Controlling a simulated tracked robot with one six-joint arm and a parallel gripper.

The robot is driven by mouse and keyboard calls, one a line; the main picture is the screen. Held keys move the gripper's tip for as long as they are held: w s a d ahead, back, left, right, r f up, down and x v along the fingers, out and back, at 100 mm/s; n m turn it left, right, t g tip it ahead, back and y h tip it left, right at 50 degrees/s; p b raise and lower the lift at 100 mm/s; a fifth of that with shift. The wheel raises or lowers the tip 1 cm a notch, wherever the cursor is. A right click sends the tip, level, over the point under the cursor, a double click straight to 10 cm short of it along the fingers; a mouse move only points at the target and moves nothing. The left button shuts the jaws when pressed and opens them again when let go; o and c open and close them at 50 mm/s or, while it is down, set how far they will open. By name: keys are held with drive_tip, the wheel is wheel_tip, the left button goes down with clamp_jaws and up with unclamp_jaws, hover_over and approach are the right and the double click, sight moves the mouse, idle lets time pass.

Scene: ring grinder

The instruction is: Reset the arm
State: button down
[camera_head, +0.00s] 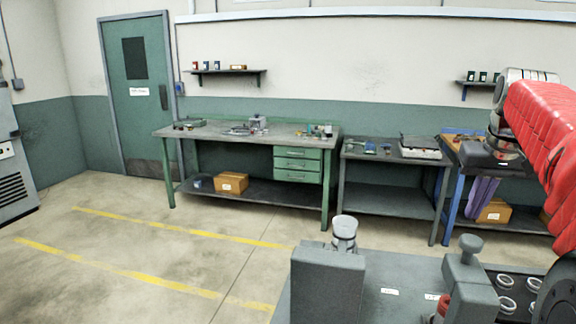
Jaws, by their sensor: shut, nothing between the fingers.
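My red arm (545,125) is raised at the right edge, bent at a grey joint. The wrist (502,130) hangs below that joint. My gripper (485,155) is the dark shape at its end, seen small against the blue bench behind; it is shut and holds nothing. It is in the air, apart from the machine in front.
A grey machine block (327,285) with a metal cup-shaped part stands in front. To its right are a knobbed grey unit (470,285) and a black tray (490,271) with several pale rings. A green workbench (255,141) stands behind; open floor lies left.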

drive_tip(key=s+a+f+n+t, duration=0.1)
drive_tip(key=s+a+f, duration=0.2)
drive_tip(key=s+a, duration=0.3)
drive_tip(key=s+a+f, duration=0.2)
drive_tip(key=s+a, duration=0.2)
drive_tip(key=a, duration=0.4)
drive_tip(key=s+a+f+n, duration=0.1)
drive_tip(key=s+a+f, duration=0.3)
drive_tip(key=s+f, duration=0.2)
drive_tip(key=s+a+f+t, duration=0.1)
drive_tip(key=s+a+f, duration=0.4)
drive_tip(key=s+f, duration=0.2)
drive_tip(key=shift+a+f+n+y, duration=0.2)
drive_tip(key=shift+f+n+y, duration=0.05)
drive_tip(key=shift+n+y, duration=0.15)
drive_tip(key=shift+s, duration=0.1)
